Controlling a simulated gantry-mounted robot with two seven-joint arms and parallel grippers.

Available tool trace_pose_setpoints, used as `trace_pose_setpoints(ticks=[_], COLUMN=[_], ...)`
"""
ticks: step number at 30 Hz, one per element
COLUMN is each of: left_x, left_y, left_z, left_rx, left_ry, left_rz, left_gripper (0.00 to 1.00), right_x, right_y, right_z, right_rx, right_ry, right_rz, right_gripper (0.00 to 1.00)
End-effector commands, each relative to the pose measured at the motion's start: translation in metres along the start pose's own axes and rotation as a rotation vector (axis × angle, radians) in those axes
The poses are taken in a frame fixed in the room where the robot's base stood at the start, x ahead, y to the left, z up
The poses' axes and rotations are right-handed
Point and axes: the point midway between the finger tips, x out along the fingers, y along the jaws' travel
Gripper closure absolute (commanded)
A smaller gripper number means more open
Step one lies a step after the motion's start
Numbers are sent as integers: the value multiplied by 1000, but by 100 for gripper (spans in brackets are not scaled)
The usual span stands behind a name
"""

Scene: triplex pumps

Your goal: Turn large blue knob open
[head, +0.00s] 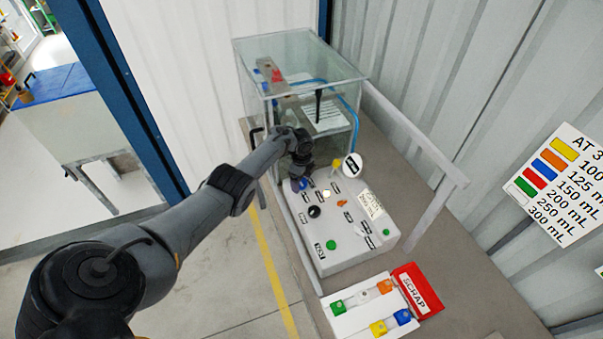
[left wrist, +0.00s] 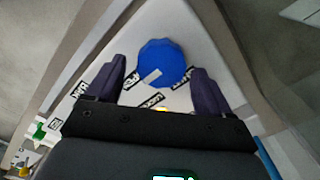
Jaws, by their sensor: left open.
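The large blue knob (left wrist: 163,63) sits on the white panel, with a pale mark on its near side. In the left wrist view it lies between and just ahead of my left gripper's (left wrist: 158,80) two dark fingers, with a gap on each side. In the head view the left gripper (head: 299,181) is over the far left part of the white panel (head: 355,250), and only a bit of the blue knob (head: 303,184) shows beside it. The left gripper is open. My right gripper is not in view.
A glass tank (head: 300,75) stands behind the panel. The panel carries a black knob (head: 314,211), a green knob (head: 331,245), a round gauge (head: 352,164) and several labels. A white tray (head: 350,328) with coloured pieces and a red SCRAP bin (head: 418,290) stand in front. A rail (head: 415,140) runs along the right.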

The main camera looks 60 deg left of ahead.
Motion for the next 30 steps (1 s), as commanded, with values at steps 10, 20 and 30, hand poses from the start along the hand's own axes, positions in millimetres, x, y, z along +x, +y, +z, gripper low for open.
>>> trace_pose_setpoints(ticks=[10, 20, 30], left_x=[-53, -97, -106], left_y=[-1, 0, 0], left_z=[0, 0, 0], left_rx=[1, 1, 0], left_ry=[0, 1, -1], left_rz=[-3, -2, -1], left_gripper=[19, 19, 19], right_x=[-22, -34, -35], right_y=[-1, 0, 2], right_z=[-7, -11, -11], right_rx=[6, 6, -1], right_ry=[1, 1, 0], right_rz=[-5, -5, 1], right_gripper=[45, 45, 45])
